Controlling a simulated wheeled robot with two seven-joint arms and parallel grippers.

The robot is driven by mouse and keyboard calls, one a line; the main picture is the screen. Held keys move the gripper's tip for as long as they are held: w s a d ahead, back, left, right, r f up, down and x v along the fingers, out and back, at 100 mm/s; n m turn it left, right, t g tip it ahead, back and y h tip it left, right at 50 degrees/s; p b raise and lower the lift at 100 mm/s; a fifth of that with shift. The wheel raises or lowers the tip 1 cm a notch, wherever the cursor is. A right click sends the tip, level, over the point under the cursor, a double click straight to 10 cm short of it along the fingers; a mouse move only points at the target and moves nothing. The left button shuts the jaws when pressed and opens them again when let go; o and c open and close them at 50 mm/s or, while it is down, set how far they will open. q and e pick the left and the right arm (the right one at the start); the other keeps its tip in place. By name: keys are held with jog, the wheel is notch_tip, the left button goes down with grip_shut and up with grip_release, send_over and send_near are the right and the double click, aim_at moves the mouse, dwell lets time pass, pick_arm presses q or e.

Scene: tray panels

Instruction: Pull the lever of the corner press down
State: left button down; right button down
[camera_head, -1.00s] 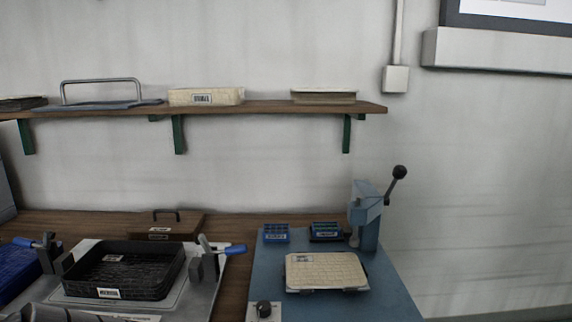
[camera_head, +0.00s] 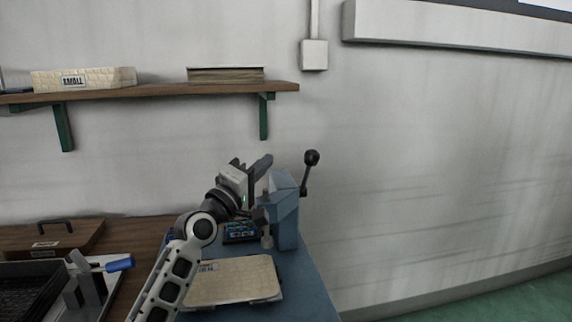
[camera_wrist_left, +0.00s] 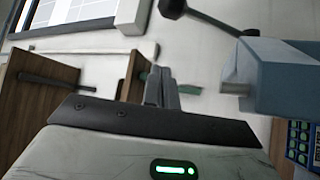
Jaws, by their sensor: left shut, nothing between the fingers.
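The corner press (camera_head: 286,212) is a blue-grey column on the blue bench plate. Its lever (camera_head: 306,180) points up and ends in a black ball knob (camera_head: 312,157). In the left wrist view the knob (camera_wrist_left: 172,8) is at the top edge and the press body (camera_wrist_left: 285,75) is at the right. My left gripper (camera_head: 262,165) is just left of the press head, below knob height and apart from the lever. Its fingers (camera_wrist_left: 162,87) are shut and empty. The gripper hides part of the press's left side. My right gripper is in neither current view.
A shelf (camera_head: 160,92) with boxes hangs on the wall. The space right of the lever is clear.

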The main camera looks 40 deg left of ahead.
aim_at(306, 162)
pick_arm(q)
jog(key=w+d+r+p, duration=0.1)
jog(key=w+d+p, duration=0.1)
jog(key=w, duration=0.5)
jog(key=shift+w+d+r, duration=0.15)
jog(key=shift+d, duration=0.55)
pick_arm(e)
jog(key=shift+s+d+r, duration=0.15)
jog(key=shift+s, duration=0.2)
